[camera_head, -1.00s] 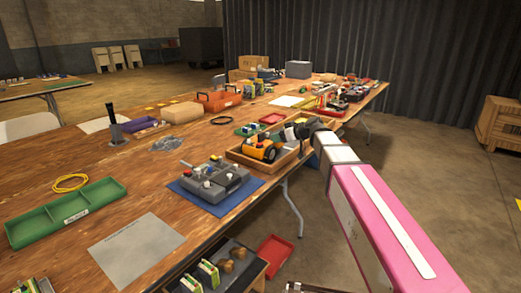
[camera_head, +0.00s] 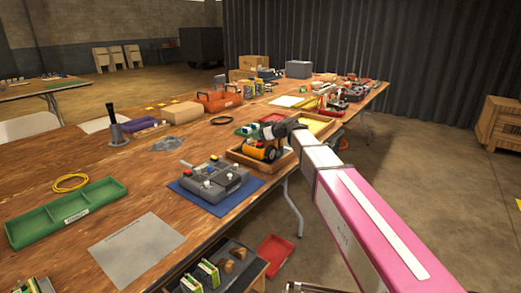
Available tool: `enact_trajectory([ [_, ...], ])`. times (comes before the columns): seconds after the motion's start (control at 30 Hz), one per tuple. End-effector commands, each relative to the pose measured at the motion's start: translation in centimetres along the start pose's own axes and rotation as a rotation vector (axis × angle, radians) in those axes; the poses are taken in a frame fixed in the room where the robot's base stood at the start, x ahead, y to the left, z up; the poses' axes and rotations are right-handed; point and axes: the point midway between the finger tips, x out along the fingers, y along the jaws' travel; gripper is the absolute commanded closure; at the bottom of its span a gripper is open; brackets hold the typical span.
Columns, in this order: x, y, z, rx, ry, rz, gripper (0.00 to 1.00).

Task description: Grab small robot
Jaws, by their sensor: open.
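The small robot (camera_head: 262,150) is orange with dark wheels. It sits in a shallow wooden tray (camera_head: 247,161) at the near edge of the long table. My gripper (camera_head: 272,136) is dark and sits at the small robot's top, reaching in from the right. The gripper covers part of the robot's upper right side. The jaws are open; the fingertips are small and partly hidden, and I cannot tell whether they touch the robot.
A grey control box (camera_head: 213,181) on a blue mat stands left of the tray. A green tray (camera_head: 68,212) and a grey sheet (camera_head: 137,249) lie nearer. A yellow-bottomed tray (camera_head: 313,126) is behind my arm. A red bin (camera_head: 274,254) is below the table edge.

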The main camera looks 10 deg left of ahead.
Motion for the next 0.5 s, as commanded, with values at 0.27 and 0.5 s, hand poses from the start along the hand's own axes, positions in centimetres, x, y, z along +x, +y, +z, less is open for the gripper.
enact_trajectory([
  [0.27, 1.36, 0.04, 0.03, 0.000, -0.001, 0.001, 0.43],
  [0.5, 1.35, 0.04, 0.03, 0.000, -0.001, 0.001, 0.98],
])
